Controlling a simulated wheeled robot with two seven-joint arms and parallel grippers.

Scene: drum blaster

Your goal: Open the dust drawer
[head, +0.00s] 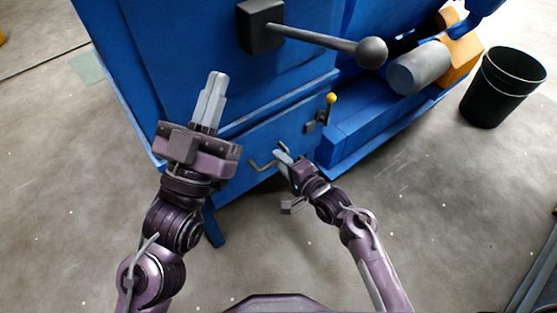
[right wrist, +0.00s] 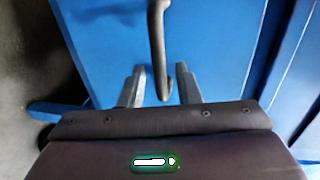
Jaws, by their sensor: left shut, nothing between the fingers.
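The dust drawer (head: 245,146) is the blue front low on the machine; whether it is pulled out at all is hard to tell. Its grey bar handle (head: 262,166) is partly hidden by my right gripper (head: 282,158). In the right wrist view the handle (right wrist: 157,40) runs down between the two spread fingers of my right gripper (right wrist: 161,83), with a gap on each side. My left gripper (head: 212,90) is shut and empty, in front of the blue machine body, up and left of the handle.
A small lever with a yellow knob (head: 331,98) stands right of the drawer. A large lever with a grey ball (head: 371,52) juts out above. A black bin (head: 503,87) stands at the right.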

